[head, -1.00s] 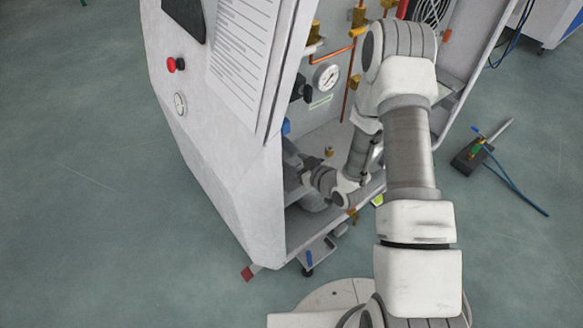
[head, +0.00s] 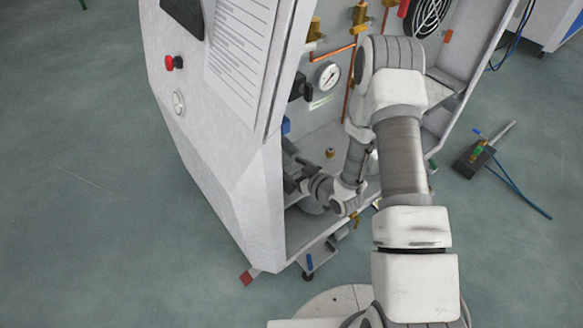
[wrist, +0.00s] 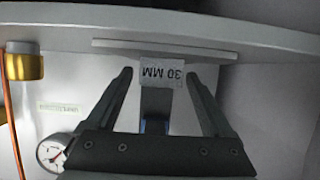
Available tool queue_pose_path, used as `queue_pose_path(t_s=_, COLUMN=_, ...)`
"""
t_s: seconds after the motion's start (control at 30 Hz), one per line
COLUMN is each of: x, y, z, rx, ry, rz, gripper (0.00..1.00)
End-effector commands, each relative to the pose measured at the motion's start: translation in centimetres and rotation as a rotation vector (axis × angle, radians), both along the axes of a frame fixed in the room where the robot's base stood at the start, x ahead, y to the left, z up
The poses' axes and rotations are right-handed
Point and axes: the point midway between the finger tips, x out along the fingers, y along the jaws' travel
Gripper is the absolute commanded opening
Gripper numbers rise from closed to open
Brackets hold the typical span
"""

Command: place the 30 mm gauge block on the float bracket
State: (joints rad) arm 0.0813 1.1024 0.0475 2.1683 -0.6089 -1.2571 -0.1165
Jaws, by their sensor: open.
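The gauge block (wrist: 174,74) is a small grey block marked "30 MM", with its lettering upside down in the wrist view. It lies between the fingertips of my open gripper (wrist: 158,77), with a gap visible on each side. Its upper edge in the picture meets or overlaps a thin pale strip (wrist: 120,46). A darker grey and blue part shows below the block, between the fingers. I cannot tell for sure which part is the float bracket.
The cabinet (head: 225,200) has a front panel close to my wrist. Inside are a pressure gauge (head: 328,75), copper pipes (head: 348,85) and brass fittings. A pale plate edge (wrist: 250,45) spans the wrist view. A tool with a blue hose (head: 475,155) lies on the floor.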

Motion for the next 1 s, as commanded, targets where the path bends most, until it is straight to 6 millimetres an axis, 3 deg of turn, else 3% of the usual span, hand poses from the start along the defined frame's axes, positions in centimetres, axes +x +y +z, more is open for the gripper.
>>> queue_pose_path(t_s=0.23, x=-0.1, y=-0.1, z=0.6, rx=-0.001, ry=0.001, rz=0.000, gripper=0.86)
queue_pose_path(t_s=0.7, x=-7.3, y=-5.0, z=4.2, rx=0.000, ry=0.003, rz=-0.004, gripper=0.86)
queue_pose_path(t_s=0.9, x=-8.9, y=-6.1, z=4.9, rx=0.000, ry=0.001, rz=-0.001, gripper=0.86)
queue_pose_path(t_s=1.0, x=-8.7, y=-6.4, z=5.3, rx=-0.021, ry=0.003, rz=-0.001, gripper=0.86)
